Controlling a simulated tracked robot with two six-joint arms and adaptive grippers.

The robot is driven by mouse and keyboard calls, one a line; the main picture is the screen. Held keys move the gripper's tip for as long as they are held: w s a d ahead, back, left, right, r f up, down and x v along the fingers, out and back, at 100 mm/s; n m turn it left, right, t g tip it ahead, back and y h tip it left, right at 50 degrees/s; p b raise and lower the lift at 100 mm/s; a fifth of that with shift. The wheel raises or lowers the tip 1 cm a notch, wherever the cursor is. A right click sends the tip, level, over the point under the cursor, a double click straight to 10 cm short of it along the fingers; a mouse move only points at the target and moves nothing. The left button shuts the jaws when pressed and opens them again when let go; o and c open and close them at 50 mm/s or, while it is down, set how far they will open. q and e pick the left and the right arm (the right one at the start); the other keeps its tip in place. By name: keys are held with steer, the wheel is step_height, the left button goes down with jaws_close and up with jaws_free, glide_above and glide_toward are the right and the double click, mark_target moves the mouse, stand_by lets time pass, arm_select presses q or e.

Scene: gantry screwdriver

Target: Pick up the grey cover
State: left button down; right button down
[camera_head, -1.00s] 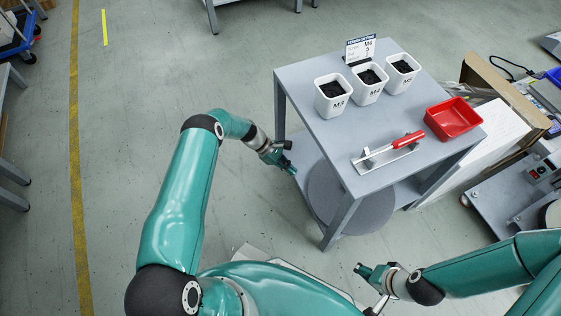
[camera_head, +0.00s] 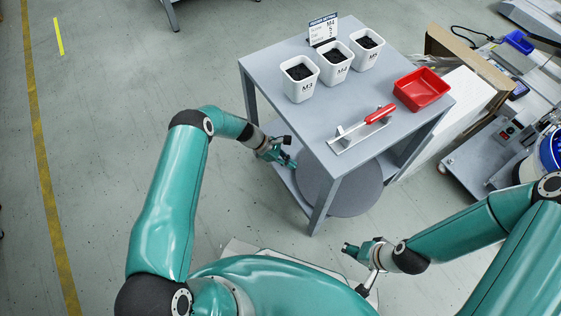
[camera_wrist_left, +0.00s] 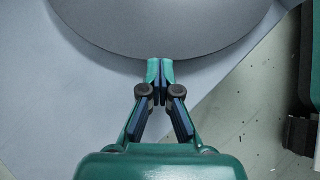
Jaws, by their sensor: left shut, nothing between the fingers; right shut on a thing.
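The grey cover (camera_head: 356,194) appears to be the round flat disc lying on the lower shelf of the table, partly hidden by the tabletop and a leg. Its rounded edge also fills the top of the left wrist view (camera_wrist_left: 155,28). My left gripper (camera_head: 291,163) is at the left side of the table, low by the shelf. Its fingers are shut and empty, and in the left wrist view the fingertips (camera_wrist_left: 160,66) appear at the disc's near edge. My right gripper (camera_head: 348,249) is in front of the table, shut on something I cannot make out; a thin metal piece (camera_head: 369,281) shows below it.
The tabletop (camera_head: 290,120) carries three white bins (camera_head: 300,88) with dark contents, a sign (camera_head: 323,30), a red tray (camera_head: 421,90) and a red-handled tool (camera_head: 376,116) on a small stand. A cardboard box (camera_head: 470,62) and equipment crowd the right. Floor on the left is clear.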

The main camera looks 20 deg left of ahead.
arm_select(q)
steer(key=d, duration=0.4)
steer(key=shift+w+d+f+b, duration=0.1)
steer(key=shift+w+d+b, duration=0.1)
steer(key=shift+d+b, duration=0.15)
steer(key=shift+a, duration=0.15)
